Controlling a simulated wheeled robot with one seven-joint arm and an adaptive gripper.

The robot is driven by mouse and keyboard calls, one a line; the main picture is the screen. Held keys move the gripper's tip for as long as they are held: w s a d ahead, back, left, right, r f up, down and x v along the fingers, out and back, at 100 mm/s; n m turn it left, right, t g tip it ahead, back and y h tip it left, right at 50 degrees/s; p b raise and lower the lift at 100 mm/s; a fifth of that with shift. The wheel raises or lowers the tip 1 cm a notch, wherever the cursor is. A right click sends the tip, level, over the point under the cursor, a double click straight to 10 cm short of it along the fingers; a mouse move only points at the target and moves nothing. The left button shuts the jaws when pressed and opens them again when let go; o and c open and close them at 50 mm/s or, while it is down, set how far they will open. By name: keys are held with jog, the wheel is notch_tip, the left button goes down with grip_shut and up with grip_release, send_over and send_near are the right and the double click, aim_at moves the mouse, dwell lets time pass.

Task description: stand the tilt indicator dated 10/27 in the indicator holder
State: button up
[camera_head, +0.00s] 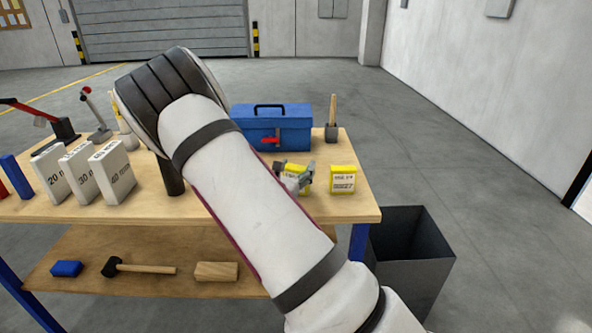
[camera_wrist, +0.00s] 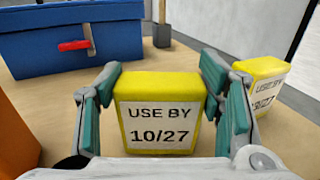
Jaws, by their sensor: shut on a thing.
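The yellow tilt indicator with the label "USE BY 10/27" (camera_wrist: 158,112) stands upright between the teal finger pads of my gripper (camera_wrist: 160,115) in the wrist view. The pads are shut on its two sides. In the head view my gripper (camera_head: 296,180) is at the table's right part, and the indicator is partly hidden by it. I cannot tell whether its base touches the table. A second yellow indicator (camera_head: 343,180) stands just to the right; it also shows in the wrist view (camera_wrist: 262,82), its date hard to read. I cannot make out the indicator holder.
A blue toolbox (camera_head: 272,128) with a red latch stands behind, beside a wooden-handled tool (camera_head: 332,120). White boxes (camera_head: 112,170) stand at the left. An orange object (camera_wrist: 15,150) is close on the left in the wrist view. A dark bin (camera_head: 412,260) stands right of the table.

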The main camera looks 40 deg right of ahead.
jog(key=shift+f, duration=0.15)
jog(key=o, duration=1.1)
